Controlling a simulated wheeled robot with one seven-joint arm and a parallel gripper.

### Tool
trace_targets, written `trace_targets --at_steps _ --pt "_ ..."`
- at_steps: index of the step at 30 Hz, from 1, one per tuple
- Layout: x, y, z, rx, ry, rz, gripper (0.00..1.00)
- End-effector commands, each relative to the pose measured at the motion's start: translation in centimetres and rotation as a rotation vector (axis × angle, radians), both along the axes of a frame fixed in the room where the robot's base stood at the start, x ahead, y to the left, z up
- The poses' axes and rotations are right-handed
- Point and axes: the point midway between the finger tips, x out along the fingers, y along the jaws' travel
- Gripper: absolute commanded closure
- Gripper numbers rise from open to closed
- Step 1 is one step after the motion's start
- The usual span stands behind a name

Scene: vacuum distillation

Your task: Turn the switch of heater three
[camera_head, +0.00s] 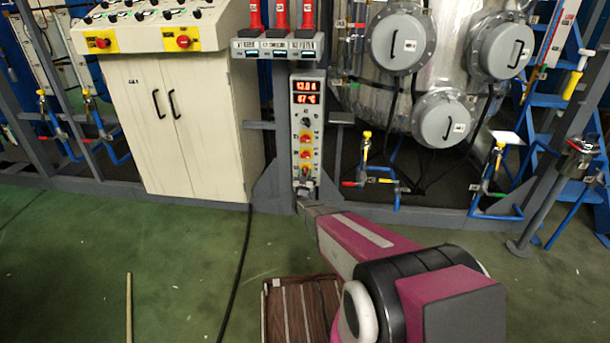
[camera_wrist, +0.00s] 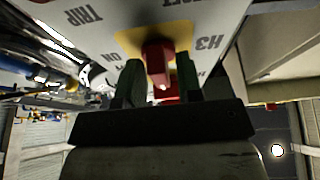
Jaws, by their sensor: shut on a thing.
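The switch of heater three is a red knob (camera_wrist: 157,55) on a yellow plate (camera_wrist: 128,42). It shows in the wrist view beside an upside-down "H3" label (camera_wrist: 207,43). My gripper (camera_wrist: 160,78) has one dark finger on each side of the knob and is shut on it. In the head view my gripper (camera_head: 306,184) is at the lower end of the narrow grey control panel (camera_head: 297,118). It partly hides the lowest switch there. Red knobs on yellow plates (camera_head: 306,139) are stacked above it, under a red digital display (camera_head: 306,91).
A cream console cabinet (camera_head: 150,115) stands left of the panel, with red knobs on its top. Red-handled units (camera_head: 280,20) sit above the panel. A metal vessel (camera_head: 440,80) with valves is at right. A wooden slatted thing (camera_head: 285,305) lies on the green floor.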

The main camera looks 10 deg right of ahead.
Motion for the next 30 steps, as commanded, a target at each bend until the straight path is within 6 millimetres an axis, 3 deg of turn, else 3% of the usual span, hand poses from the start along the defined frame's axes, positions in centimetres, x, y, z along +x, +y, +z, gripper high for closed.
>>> trace_targets --at_steps 2,3,4,14,30 --pt "0.5 -0.1 0.1 -0.002 -0.002 -0.002 0.90" --pt "0.5 -0.1 0.1 -0.002 -0.002 -0.002 0.60" --pt "0.5 -0.1 0.1 -0.002 -0.002 -0.002 0.58" --pt "-0.2 0.0 -0.1 0.000 -0.001 -0.001 0.58" --pt "-8.0 2.0 -3.5 0.000 0.001 -0.001 0.58"
